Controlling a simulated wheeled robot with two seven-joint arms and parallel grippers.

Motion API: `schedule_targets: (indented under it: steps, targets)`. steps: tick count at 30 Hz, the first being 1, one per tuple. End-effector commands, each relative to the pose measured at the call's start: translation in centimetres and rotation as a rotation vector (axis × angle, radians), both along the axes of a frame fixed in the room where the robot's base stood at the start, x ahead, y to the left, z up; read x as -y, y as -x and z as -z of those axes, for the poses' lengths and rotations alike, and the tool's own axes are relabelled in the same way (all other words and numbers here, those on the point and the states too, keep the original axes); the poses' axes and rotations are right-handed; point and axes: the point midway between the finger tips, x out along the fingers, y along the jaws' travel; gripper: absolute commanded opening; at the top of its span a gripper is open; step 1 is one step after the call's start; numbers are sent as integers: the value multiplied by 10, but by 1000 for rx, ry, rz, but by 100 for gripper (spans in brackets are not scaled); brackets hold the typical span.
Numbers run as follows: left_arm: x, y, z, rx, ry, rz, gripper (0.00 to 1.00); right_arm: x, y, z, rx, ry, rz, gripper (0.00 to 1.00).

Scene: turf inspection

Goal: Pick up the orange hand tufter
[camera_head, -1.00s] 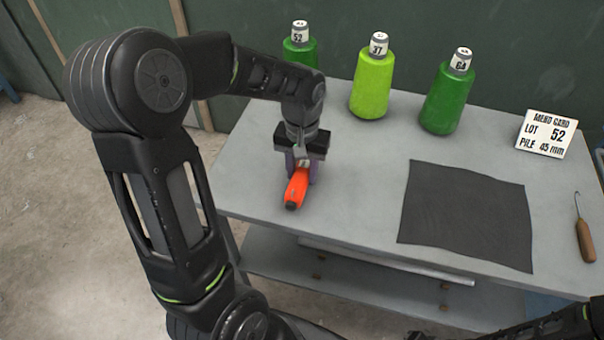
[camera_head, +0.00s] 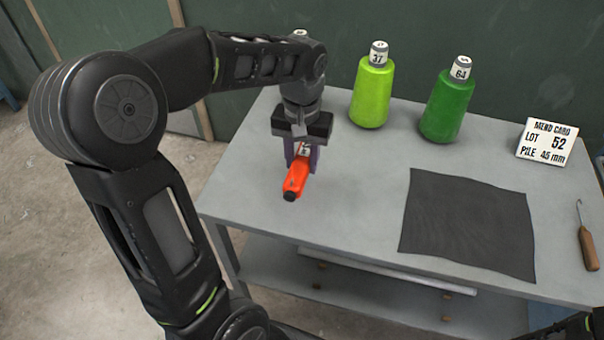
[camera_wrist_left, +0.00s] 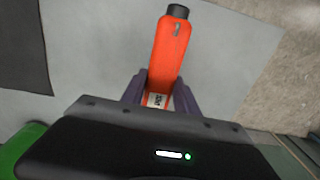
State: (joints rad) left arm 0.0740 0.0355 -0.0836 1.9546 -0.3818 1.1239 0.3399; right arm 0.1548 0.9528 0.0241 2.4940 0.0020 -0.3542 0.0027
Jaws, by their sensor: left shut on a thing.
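The orange hand tufter (camera_head: 295,180) is at the left part of the table, its black tip pointing toward the front edge. My left gripper (camera_head: 302,158) comes down from above and is shut on the tufter, one purple finger on each side. In the left wrist view the tufter (camera_wrist_left: 168,55) sticks out from between the fingers (camera_wrist_left: 160,92), with a pale label close to the palm. The tufter appears raised a little above the table, though the gap is hard to judge. My right gripper is not visible.
On the grey table (camera_head: 345,210) stand a lime cone (camera_head: 371,92) and a green cone (camera_head: 447,105); another cone is mostly hidden behind my left arm. A dark cloth (camera_head: 468,225), a mend card (camera_head: 547,142) reading lot 52 and a wooden-handled hook (camera_head: 587,245) lie to the right.

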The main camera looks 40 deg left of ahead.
Motion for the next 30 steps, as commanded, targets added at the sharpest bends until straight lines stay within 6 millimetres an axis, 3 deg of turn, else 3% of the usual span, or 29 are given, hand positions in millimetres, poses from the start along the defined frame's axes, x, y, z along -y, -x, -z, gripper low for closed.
schedule_targets:
  steps: [3,8,30]
  targets:
    - [0,-1,-20,5,-1,0,0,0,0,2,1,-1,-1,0]
    - [0,-1,-31,2,0,1,0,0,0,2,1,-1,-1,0]
    - [0,0,-32,1,0,0,0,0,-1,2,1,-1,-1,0]
